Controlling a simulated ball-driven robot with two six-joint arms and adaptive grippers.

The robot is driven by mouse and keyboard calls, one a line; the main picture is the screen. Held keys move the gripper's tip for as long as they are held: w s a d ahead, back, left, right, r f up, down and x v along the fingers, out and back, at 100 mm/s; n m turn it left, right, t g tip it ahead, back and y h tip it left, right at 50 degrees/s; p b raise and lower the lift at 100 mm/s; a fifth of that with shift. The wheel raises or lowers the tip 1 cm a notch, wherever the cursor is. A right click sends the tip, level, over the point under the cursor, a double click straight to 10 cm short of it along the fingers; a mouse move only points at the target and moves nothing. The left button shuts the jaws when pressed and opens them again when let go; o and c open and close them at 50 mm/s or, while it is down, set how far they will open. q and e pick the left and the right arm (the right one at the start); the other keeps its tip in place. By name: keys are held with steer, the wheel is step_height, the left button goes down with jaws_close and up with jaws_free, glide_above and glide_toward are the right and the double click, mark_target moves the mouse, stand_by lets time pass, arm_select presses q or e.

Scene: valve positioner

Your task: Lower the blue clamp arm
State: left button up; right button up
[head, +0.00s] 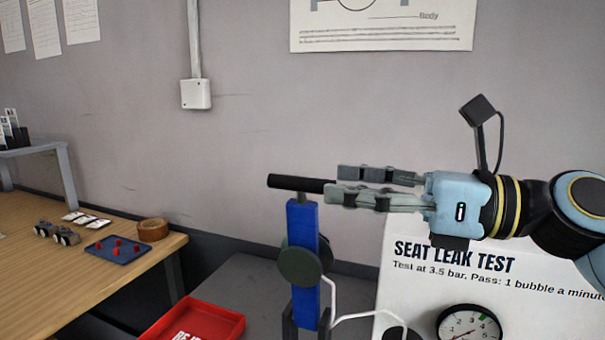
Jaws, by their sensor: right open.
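The blue clamp arm (303,225) stands upright in the middle of the head view. A black bar handle (292,182) lies across its top, and a dark green round disc (300,266) sits on its lower half. My right gripper (340,184) comes in from the right at handle height. Its two fingers are open and lie at the right end of the handle, overlapping it in the picture. I cannot tell whether they touch it. My left gripper is not in view.
A white panel (400,295) reading "SEAT LEAK TEST" with a pressure gauge (469,325) stands right of the clamp. A red tray (200,325) is at lower left. A wooden table (60,275) holds a blue tray (117,249) and a brown round container (152,230).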

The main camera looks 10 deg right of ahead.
mark_target(304, 182)
steer(key=p+x, duration=0.1)
steer(key=x, duration=0.3)
steer(key=shift+w+a+r, duration=0.1)
steer(key=shift+w+a, duration=0.1)
steer(key=shift+a, duration=0.15)
steer(key=shift+w+a, duration=0.2)
steer(key=shift+a, duration=0.05)
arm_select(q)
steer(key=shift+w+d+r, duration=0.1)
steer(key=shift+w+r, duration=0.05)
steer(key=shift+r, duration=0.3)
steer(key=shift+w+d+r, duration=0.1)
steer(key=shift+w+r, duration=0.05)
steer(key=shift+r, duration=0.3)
arm_select(e)
steer(key=shift+w+a, duration=0.1)
steer(key=shift+a, duration=0.2)
jaws_close()
